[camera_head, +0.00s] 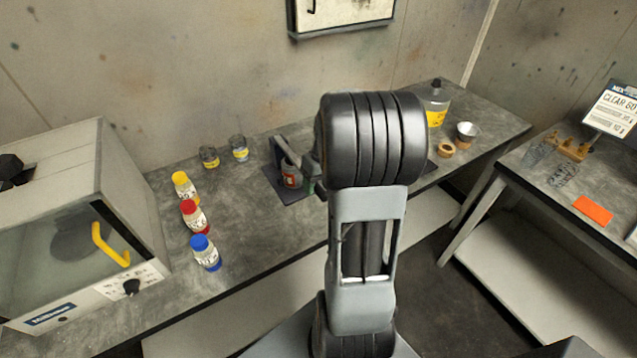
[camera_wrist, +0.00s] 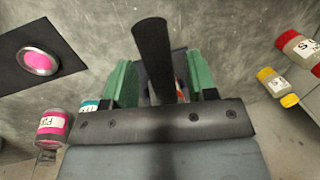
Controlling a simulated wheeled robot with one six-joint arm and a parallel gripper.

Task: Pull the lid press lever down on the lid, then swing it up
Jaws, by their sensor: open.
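The lid press (camera_head: 279,152) stands on a dark base plate (camera_head: 292,196) near the back of the bench in the head view. A red can (camera_head: 290,175) with a pale label sits in it. In the wrist view the dark lever bar (camera_wrist: 153,45) runs between the two green fingers of my gripper (camera_wrist: 161,82). The fingers are apart, one on each side of the bar, and I cannot tell whether either touches it. In the head view my arm hides most of the gripper and part of the press. The lid itself is not clearly visible.
Bottles with yellow (camera_head: 180,177), red (camera_head: 189,208) and blue (camera_head: 199,243) caps stand left of the press. Two small jars (camera_head: 239,149) stand behind them. A machine with a yellow handle (camera_head: 108,246) is at far left. A metal cup (camera_head: 467,133) and tape roll (camera_head: 446,150) are right.

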